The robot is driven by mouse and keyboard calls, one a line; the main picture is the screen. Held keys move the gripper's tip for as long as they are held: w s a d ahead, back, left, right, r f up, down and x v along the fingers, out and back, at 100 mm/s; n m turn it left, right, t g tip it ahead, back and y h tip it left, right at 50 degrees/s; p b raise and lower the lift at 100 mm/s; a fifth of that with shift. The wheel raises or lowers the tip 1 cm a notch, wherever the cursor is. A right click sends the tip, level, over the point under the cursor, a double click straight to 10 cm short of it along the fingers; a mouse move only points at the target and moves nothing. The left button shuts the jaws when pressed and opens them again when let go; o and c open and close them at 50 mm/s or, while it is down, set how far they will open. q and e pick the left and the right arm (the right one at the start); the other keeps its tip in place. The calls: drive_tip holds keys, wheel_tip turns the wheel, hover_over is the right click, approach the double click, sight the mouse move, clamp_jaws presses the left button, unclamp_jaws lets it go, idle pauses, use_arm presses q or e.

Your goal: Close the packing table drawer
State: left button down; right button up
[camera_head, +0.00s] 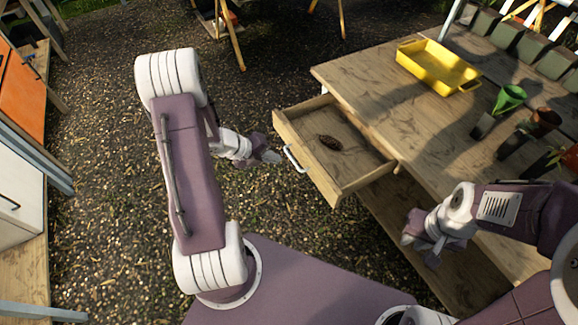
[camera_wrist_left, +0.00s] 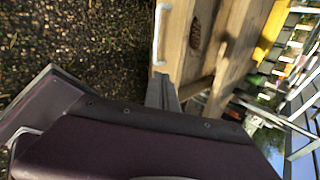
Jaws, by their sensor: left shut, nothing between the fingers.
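The packing table drawer (camera_head: 333,150) is pulled out from the wooden packing table (camera_head: 385,100). My left gripper (camera_head: 272,157) is shut and empty, just left of the handle, with a small gap seeming to remain. In the left wrist view the drawer front (camera_wrist_left: 177,45) and the handle (camera_wrist_left: 158,35) show beyond my left fingers (camera_wrist_left: 162,95). My right gripper (camera_head: 420,243) hangs by the table's near edge, right of the drawer; its finger opening is unclear.
A lower wooden shelf (camera_head: 400,215) lies under the table. Open gravel (camera_head: 270,210) lies left of the drawer.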

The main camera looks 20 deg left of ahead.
use_arm(q)
drive_tip(key=s+a+f+n, duration=0.2)
drive_tip(key=s+a+f, duration=0.1)
drive_tip(key=a, duration=0.1)
drive_tip(key=w+d+r+b+x, duration=0.1)
drive_tip(key=w+r+x, duration=0.1)
drive_tip(key=x, duration=1.1)
drive_tip(key=shift+y+b, duration=0.3)
drive_tip(key=shift+w, duration=0.15)
drive_tip(key=shift+d, duration=0.1)
